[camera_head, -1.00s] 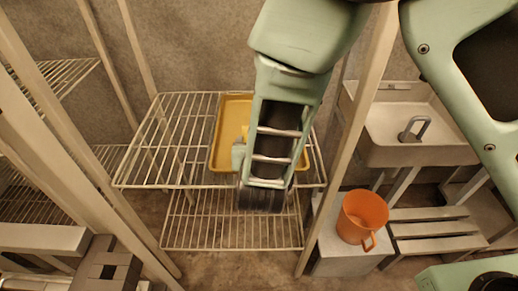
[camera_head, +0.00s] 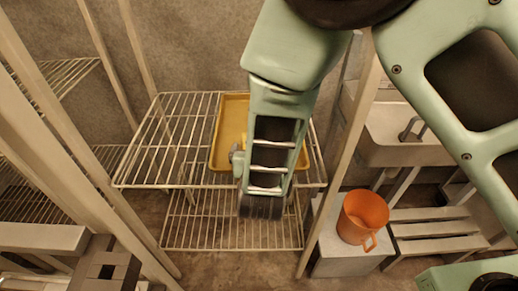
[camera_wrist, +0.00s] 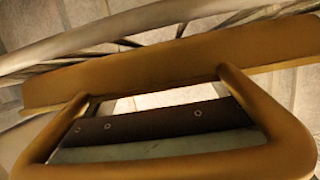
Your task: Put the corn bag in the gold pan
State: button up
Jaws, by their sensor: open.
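The gold pan (camera_head: 232,118) is a shallow yellow tray lying on the upper wire shelf. My arm covers its middle and lower part. My gripper (camera_head: 262,207) is at the dark lower end of my arm, near the front edge of that shelf in the head view. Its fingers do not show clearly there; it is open. The wrist view is filled by close gold-brown bars and a wide band, and I cannot tell for certain what they belong to. I cannot make out the corn bag in either current view.
The wire shelf (camera_head: 150,172) has a bare left part. A lower wire shelf (camera_head: 205,235) is empty. Pale posts stand on both sides. At right are an orange mug (camera_head: 362,215) on a grey box (camera_head: 340,262), a sink (camera_head: 395,148) and a slatted bench (camera_head: 435,228).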

jog(key=s+a+r+n+g+y, duration=0.1)
jog(key=s+a+r+g+y, duration=0.2)
jog(key=s, duration=0.4)
jog(key=s+a+r+n+g+y, duration=0.1)
jog(key=s+r+g+y, duration=0.1)
jog(key=s+r+g, duration=0.3)
jog(key=s+d+r+n+g+h, duration=0.2)
jog(key=s+d+n, duration=0.1)
jog(key=s+d, duration=0.3)
jog(key=s+d+r+n+g+h, duration=0.2)
jog(key=s+d, duration=0.4)
jog(key=d, duration=0.4)
jog(key=shift+r+n+g, duration=0.5)
jog(key=shift+r+g, duration=0.25)
jog(key=shift+g, duration=0.05)
jog(key=shift+s+r+p, duration=0.1)
jog(key=shift+p, duration=0.2)
